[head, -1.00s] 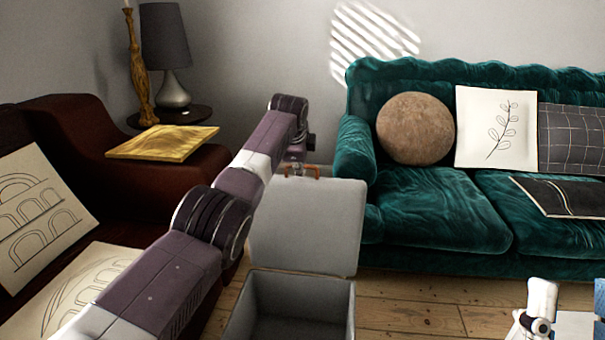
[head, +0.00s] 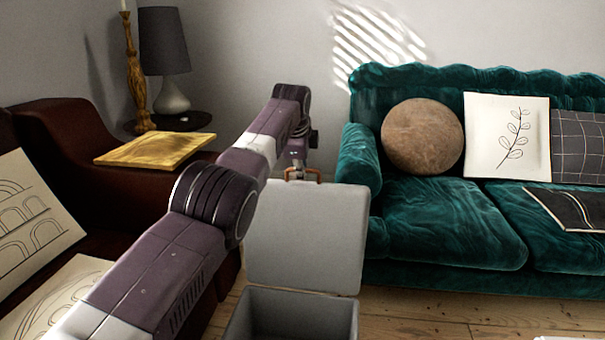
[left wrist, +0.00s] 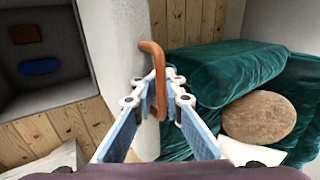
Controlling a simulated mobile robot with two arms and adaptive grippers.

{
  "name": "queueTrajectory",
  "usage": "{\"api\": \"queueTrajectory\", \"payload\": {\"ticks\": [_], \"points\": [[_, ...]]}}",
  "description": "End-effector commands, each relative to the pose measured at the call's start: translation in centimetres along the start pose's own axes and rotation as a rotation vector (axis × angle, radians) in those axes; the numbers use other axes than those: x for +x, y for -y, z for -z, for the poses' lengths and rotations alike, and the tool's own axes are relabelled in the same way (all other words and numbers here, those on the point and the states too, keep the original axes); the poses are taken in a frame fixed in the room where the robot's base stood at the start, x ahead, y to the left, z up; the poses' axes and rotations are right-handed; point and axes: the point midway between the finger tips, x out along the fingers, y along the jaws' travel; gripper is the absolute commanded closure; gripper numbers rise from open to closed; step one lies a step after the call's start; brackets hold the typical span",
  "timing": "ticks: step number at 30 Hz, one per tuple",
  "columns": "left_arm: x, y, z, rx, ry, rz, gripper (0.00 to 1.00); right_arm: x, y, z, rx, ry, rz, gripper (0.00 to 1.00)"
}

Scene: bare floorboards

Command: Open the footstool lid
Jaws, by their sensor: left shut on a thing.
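The grey footstool (head: 290,318) stands on the floor with its lid (head: 305,235) raised, roughly upright, at its far side. An orange-brown handle (head: 288,174) sits at the lid's top edge. My left gripper (head: 297,168) reaches over the lid from behind it. In the left wrist view my left gripper (left wrist: 161,88) has its blue fingers closed around the handle (left wrist: 158,65); the lid (left wrist: 120,60) is seen edge-on beside it. The open footstool (left wrist: 70,85) also shows there, with a brown item (left wrist: 25,33) and a blue item (left wrist: 39,67) inside.
A green sofa (head: 440,220) with a round brown cushion (head: 423,136) stands close behind and to the right of the lid. A dark red armchair (head: 75,135) is at left, partly behind my left arm. Bare floorboards (head: 415,315) lie at right front.

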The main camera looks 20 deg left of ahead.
Motion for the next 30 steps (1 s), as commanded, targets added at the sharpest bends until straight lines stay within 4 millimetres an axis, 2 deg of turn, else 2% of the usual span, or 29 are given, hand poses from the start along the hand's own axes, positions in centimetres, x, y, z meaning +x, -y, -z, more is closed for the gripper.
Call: {"api": "queueTrajectory", "payload": {"ticks": [1,9,10,12,30], "points": [[-0.5,0.55,-0.1,-0.003,0.0,0.014,1.0,0.03,0.0,0.0,0.0,0.0,0.0,0.6],[-0.53,0.59,-0.1,-0.003,0.0,0.015,1.0,0.04,0.0,0.0,0.0,0.001,0.0,0.6],[-0.53,0.6,-0.1,-0.003,0.0,0.015,0.9,0.04,0.0,0.0,0.0,0.001,0.0,0.6],[-0.51,0.56,-0.1,-0.003,0.0,0.014,0.85,0.04,0.0,0.0,0.0,0.001,0.0,0.6],[-0.23,0.06,-0.01,-0.001,0.0,0.001,0.85,-0.01,-0.05,0.02,-0.001,0.0,-0.001,0.6]]}}
